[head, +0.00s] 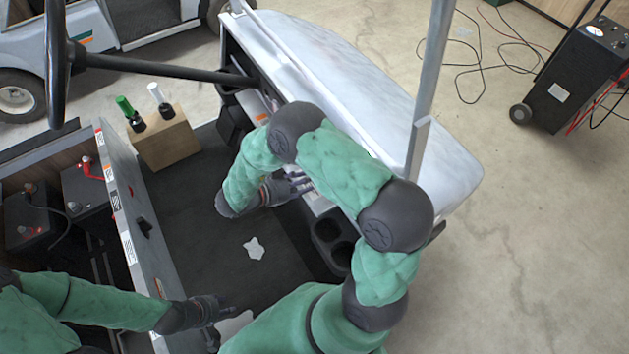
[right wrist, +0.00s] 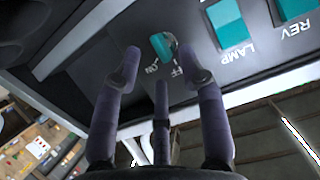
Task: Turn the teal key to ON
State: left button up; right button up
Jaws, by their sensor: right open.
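The teal key (right wrist: 162,45) sits in a round switch on the dark dash panel in the right wrist view. An ON label (right wrist: 151,67) and a partly covered OFF label (right wrist: 179,68) are printed beside it, upside down in this view. My right gripper (right wrist: 163,68) is open, its fingers spread on both sides of the key with visible gaps, not closed on it. In the head view my right gripper (head: 285,188) is at the cart's dash, and the key is hidden there. My left gripper (head: 210,311) is low over the cart floor; its finger opening is unclear.
Teal LAMP (right wrist: 227,22) and REV (right wrist: 290,8) switches sit beside the key. Cup holders (head: 333,240) lie at the dash's near end. The steering wheel (head: 56,60) is at the far left. A wooden block (head: 165,142) holds a green-handled and a white-handled tool.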

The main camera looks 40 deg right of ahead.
jog(key=shift+b+x, duration=0.5)
jog(key=shift+x, duration=1.25)
grip_shut()
